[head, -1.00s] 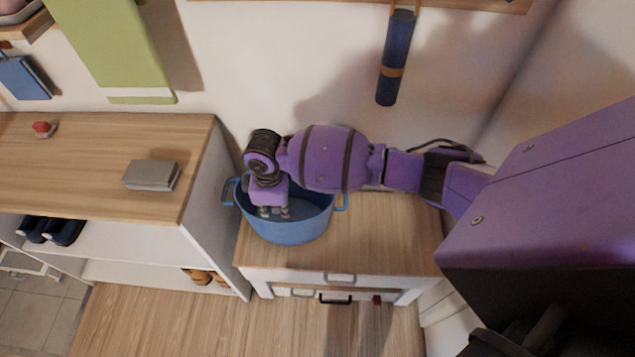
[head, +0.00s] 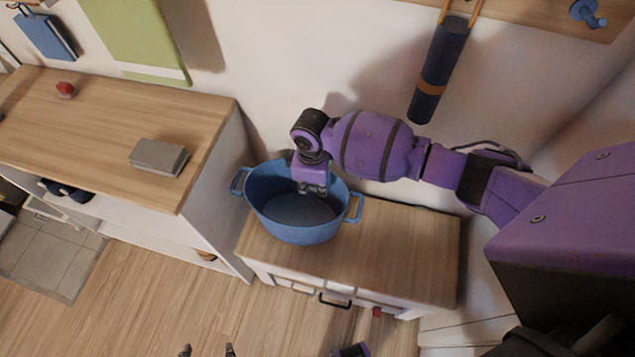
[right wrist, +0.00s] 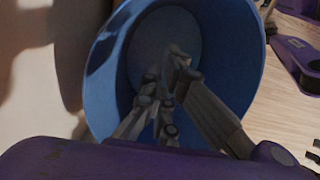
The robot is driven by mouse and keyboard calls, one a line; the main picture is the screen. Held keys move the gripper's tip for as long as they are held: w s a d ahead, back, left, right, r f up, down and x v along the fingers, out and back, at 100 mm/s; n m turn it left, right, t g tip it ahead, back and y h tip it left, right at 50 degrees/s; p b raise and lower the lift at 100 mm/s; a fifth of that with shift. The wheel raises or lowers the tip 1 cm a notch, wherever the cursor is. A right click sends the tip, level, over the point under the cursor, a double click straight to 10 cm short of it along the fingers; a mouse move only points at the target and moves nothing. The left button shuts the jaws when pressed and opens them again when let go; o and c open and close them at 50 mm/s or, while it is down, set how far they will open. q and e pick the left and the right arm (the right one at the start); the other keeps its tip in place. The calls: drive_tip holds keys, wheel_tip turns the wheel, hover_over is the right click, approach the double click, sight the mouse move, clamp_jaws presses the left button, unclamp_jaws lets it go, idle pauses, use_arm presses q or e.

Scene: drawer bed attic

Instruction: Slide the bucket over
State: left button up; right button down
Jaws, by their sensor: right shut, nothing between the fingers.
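The blue bucket (head: 300,232) has two side handles and stands on the left part of the low wooden-topped cabinet (head: 400,250). It looks upright and empty. In the right wrist view the bucket (right wrist: 238,55) fills the middle. My right gripper (head: 313,189) is over the bucket's opening near its back rim, pointing down, with its fingers shut and empty. In the right wrist view the fingers (right wrist: 168,85) show against the bucket's inside; I cannot tell whether they touch it. My left gripper (head: 207,350) shows only as two separated dark fingertips at the bottom edge.
A taller shelf unit (head: 210,125) stands close left of the bucket, with a grey box (head: 158,157) and a red item (head: 66,90) on top. The wall is close behind. The cabinet top right of the bucket is clear. A dark cylinder (head: 437,75) hangs above.

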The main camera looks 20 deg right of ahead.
use_arm(q)
drive_tip(key=shift+w+d+r, duration=0.15)
drive_tip(key=shift+w, duration=0.35)
use_arm(e)
drive_tip(key=s+d+f, duration=0.2)
drive_tip(key=d+f, duration=0.1)
drive_tip(key=f, duration=0.3)
drive_tip(key=shift+d+f, duration=0.25)
use_arm(q)
drive_tip(key=shift+s, duration=0.1)
